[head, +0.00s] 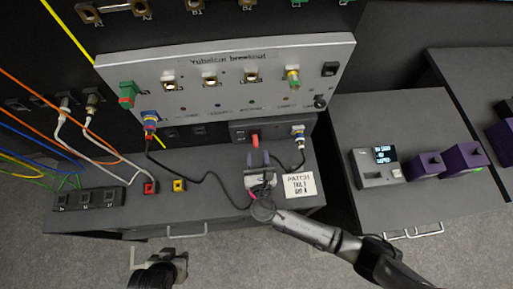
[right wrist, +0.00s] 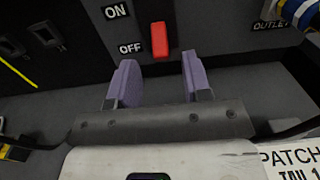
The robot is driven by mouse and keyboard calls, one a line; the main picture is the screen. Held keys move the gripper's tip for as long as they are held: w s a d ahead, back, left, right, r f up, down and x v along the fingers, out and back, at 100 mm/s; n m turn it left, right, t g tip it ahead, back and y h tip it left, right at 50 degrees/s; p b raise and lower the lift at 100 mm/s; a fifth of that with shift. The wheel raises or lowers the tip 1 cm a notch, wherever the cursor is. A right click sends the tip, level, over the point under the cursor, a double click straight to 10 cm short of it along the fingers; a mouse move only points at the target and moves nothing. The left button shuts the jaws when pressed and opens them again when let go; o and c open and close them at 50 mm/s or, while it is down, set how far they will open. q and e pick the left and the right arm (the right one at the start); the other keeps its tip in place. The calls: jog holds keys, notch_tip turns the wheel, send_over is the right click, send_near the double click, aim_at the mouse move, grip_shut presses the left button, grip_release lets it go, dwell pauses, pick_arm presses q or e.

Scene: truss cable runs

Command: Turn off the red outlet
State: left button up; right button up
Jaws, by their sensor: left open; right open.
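The red switch lever (head: 255,140) is on the face of a dark grey box (head: 238,128) below the tilted panel. In the right wrist view the red lever (right wrist: 159,40) stands right of the ON and OFF labels, its lower end about level with OFF. I cannot tell surely which way it is set. My right gripper (head: 259,160) is open and empty just in front of the lever; its purple fingers (right wrist: 157,68) are apart below it, with no clear contact. My left gripper (head: 160,260) is open and empty at the front left, away from the box.
A blue-and-white plug (head: 298,134) sits in the box's outlet, right of the lever. A PATCH card (head: 300,185) lies beside my right gripper. The tilted panel (head: 215,80) overhangs the box. Black, white and orange cables (head: 100,150) crowd the left bench.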

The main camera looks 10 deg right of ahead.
jog(key=s, duration=1)
jog(key=shift+s+a+f, duration=0.25)
jog(key=shift+f, duration=0.05)
